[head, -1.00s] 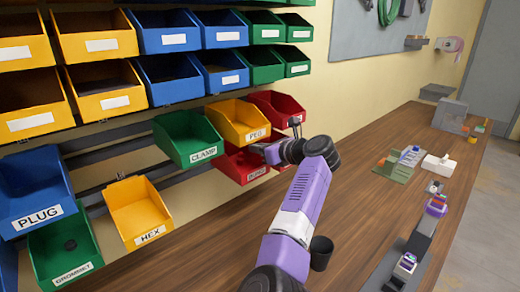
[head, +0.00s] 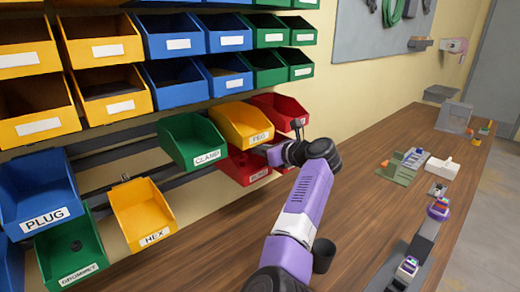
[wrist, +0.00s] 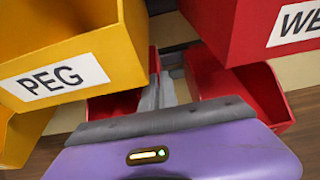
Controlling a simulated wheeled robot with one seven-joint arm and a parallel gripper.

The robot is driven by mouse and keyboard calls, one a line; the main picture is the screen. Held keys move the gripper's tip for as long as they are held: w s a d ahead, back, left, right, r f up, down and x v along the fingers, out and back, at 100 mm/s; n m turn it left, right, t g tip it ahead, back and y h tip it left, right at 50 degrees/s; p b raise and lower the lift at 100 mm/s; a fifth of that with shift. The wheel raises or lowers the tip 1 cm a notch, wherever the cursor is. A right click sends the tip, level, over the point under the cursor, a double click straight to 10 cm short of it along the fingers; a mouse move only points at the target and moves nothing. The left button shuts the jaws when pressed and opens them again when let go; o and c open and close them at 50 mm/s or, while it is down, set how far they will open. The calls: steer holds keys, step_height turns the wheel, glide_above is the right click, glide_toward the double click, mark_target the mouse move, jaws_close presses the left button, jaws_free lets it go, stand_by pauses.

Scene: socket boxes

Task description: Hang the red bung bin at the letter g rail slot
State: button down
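In the head view the red bin with a partly covered label, apparently the bung bin (head: 236,168), hangs low on the rail below the yellow PEG bin (head: 240,124). My gripper (head: 275,153) is at its right side, and the arm hides part of this area. In the wrist view my purple gripper's grey fingers (wrist: 162,93) reach between a red bin part on the left (wrist: 112,105) and a red bin part on the right (wrist: 255,92). I cannot tell whether they are open or shut on a wall. No rail letter g is readable.
A red bin with a label starting WE (wrist: 260,30) hangs close above right in the wrist view. The green CLAMP bin (head: 190,140), yellow HEX bin (head: 142,212) and blue PLUG bin (head: 38,190) hang leftward. Bare rail (head: 100,170) shows between bins. Small devices stand on the wooden bench (head: 345,200).

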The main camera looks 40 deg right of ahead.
steer(key=shift+r+g+p, duration=0.3)
steer(key=shift+r+p, duration=0.1)
steer(key=shift+p, duration=1.45)
steer(key=shift+f, duration=0.2)
stand_by(0.4)
steer(key=shift+f, duration=1)
stand_by(0.5)
steer(key=shift+f, duration=0.2)
steer(key=shift+f, duration=0.2)
stand_by(0.3)
steer(key=c, duration=1.6)
jaws_free()
